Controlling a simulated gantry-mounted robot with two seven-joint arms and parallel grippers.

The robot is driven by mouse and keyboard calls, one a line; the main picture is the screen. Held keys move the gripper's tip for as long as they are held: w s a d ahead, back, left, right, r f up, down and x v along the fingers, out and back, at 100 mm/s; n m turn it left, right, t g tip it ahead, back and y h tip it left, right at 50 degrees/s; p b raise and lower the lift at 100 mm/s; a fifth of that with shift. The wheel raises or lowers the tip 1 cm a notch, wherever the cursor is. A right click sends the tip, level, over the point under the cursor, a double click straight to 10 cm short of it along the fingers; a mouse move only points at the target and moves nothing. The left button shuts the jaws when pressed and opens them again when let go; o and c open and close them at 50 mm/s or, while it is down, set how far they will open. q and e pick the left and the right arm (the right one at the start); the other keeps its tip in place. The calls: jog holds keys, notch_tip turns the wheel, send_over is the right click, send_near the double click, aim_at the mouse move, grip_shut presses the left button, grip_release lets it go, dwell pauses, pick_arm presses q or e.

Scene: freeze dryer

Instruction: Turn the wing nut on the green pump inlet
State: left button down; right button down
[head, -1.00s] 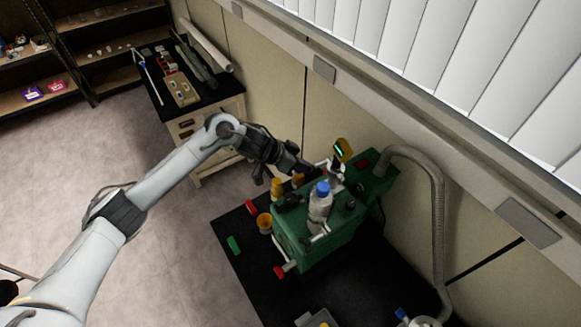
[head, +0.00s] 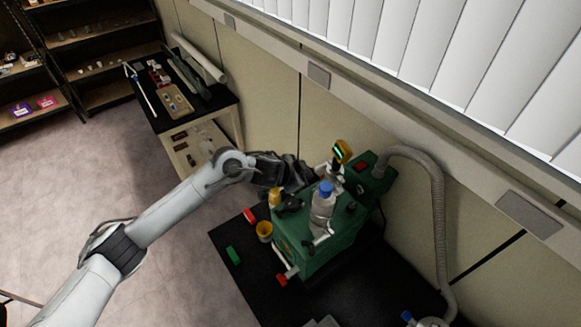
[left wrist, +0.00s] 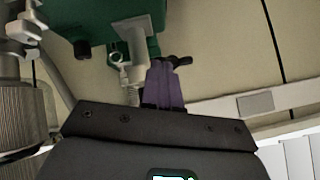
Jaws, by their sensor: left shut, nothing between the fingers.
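The green pump (head: 318,250) stands on the black table, and part of its green body (left wrist: 95,18) shows upside down in the left wrist view. A grey inlet pipe (left wrist: 136,45) comes off it, with a metal ring (left wrist: 120,72) beside the pipe. A small dark winged part (left wrist: 181,61), perhaps the wing nut, shows by the fingertips; I cannot tell whether they touch it. My left gripper (left wrist: 163,66) has its purple fingers together, with nothing between them, close beside the pipe. In the head view the left gripper (head: 305,180) is behind the pump's top, its fingertips hidden. My right gripper is not in view.
A ribbed grey hose (head: 437,220) arches to the right. The wall is close behind.

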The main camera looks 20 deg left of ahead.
pick_arm(q)
jog(key=shift+s+d+f+m+t+y+b, duration=0.25)
jog(key=shift+f+m+t+y+b, duration=0.2)
jog(key=shift+t+y+b, duration=0.2)
jog(key=shift+d+f, duration=0.1)
jog(key=shift+f, duration=0.1)
dwell(0.4)
jog(key=shift+s+f, duration=0.1)
jog(key=shift+f, duration=0.05)
dwell(0.7)
jog(key=shift+d+f+p, duration=0.1)
jog(key=shift+f+p, duration=0.2)
jog(key=shift+f, duration=0.05)
jog(key=shift+s+f, duration=0.1)
jog(key=shift+f, duration=0.35)
jog(key=shift+f+b, duration=0.35)
jog(key=shift+r, duration=0.1)
